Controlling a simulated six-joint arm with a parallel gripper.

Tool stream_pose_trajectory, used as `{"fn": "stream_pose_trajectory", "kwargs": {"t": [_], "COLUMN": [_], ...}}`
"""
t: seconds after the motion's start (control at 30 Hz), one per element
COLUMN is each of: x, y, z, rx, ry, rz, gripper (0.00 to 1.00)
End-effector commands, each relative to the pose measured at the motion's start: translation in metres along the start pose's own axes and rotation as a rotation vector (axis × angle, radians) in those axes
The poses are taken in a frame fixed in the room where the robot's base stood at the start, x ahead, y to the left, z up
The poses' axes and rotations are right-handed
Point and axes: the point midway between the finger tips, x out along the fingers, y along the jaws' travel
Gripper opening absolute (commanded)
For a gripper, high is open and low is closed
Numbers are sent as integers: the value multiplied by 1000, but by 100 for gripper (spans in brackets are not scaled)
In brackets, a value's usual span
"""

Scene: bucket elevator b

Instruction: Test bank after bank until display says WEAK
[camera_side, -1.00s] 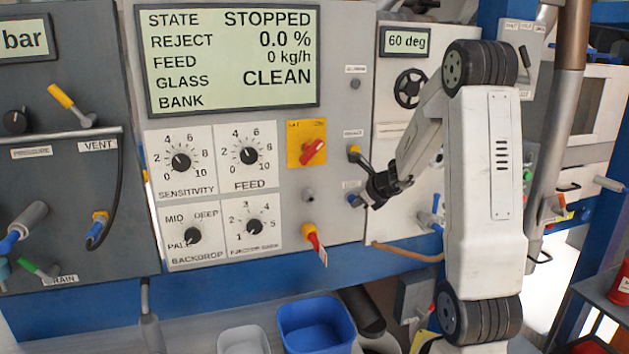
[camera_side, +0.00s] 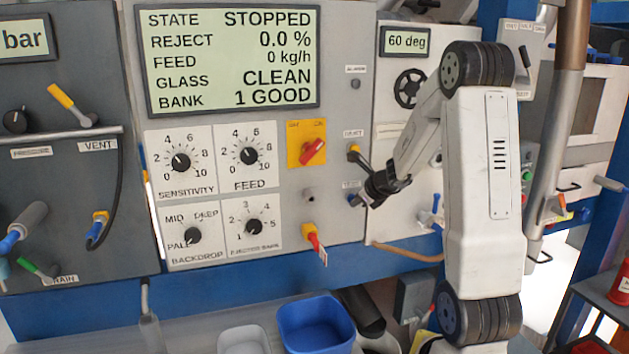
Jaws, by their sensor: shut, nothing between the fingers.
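The display (camera_side: 233,60) at the top of the grey panel reads STATE STOPPED, REJECT 0.0 %, FEED 0 kg/h, GLASS CLEAN, BANK 1 GOOD. The ejector bank knob (camera_side: 254,227) is at the lower right of the white dials, with a scale from 1 to 5. Its pointer seems to be toward the lower left, near 1. My gripper (camera_side: 366,203) is shut and empty at the panel's right edge. It is at or very near a small blue button (camera_side: 354,200) under a small label; I cannot tell whether they touch.
A red-handled switch on a yellow plate (camera_side: 307,143) and a red-tagged lever (camera_side: 314,242) sit left of my gripper. A blue bin (camera_side: 316,326) stands below the panel.

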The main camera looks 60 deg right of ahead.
Motion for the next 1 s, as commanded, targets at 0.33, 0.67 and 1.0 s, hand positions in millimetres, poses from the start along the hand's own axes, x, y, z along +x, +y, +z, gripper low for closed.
{"fn": "stream_pose_trajectory", "kwargs": {"t": [0.33,0.67,1.0], "x": [-6,-13,-14], "y": [4,9,10], "z": [-4,-9,-9], "rx": [1,0,0], "ry": [-2,-1,-1], "rz": [-1,0,0], "gripper": [0,0,0]}}
